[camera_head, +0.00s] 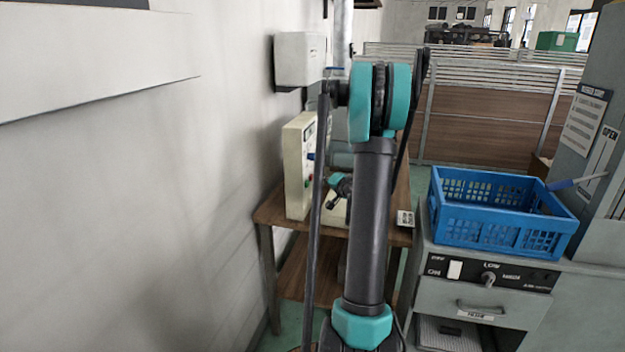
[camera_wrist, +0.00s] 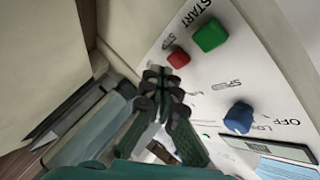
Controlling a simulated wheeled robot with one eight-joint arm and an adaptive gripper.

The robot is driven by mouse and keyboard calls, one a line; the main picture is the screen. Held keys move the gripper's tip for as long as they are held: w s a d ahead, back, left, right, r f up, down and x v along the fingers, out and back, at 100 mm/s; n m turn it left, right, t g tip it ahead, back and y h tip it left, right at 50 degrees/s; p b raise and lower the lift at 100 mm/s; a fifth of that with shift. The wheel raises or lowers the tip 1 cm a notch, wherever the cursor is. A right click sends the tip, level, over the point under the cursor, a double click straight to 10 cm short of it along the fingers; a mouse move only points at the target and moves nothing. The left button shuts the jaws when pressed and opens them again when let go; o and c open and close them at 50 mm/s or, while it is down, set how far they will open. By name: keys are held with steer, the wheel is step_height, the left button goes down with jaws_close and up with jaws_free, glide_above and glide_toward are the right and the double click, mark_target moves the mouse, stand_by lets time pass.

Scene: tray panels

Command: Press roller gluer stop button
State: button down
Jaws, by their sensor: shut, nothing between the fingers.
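The cream control box of the gluer (camera_head: 296,178) stands on a wooden table by the wall, partly behind my arm. In the wrist view its white panel (camera_wrist: 225,85) carries a green button (camera_wrist: 210,35) beside the word START, a red button (camera_wrist: 178,58) and a blue knob (camera_wrist: 238,118). In the head view my gripper (camera_head: 338,190) is small, right of the box.
The wooden table (camera_head: 270,212) meets the wall on the left. A grey wall box (camera_head: 300,58) hangs above it. A blue crate (camera_head: 490,215) sits on a grey cabinet (camera_head: 530,310) to the right. Wooden partitions (camera_head: 480,125) stand behind.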

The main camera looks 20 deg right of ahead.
steer(key=shift+w+a, duration=0.2)
steer(key=shift+a, duration=0.1)
steer(key=shift+w+a, duration=0.3)
steer(key=shift+a, duration=0.1)
stand_by(0.8)
steer(key=shift+s+d, duration=0.1)
steer(key=shift+d, duration=0.05)
steer(key=shift+s+d, duration=0.45)
steer(key=shift+d, duration=0.15)
steer(key=shift+d, duration=0.1)
steer(key=shift+s+d, duration=0.7)
steer(key=shift+d, duration=0.3)
steer(key=shift+s+d, duration=0.7)
steer(key=shift+d, duration=0.25)
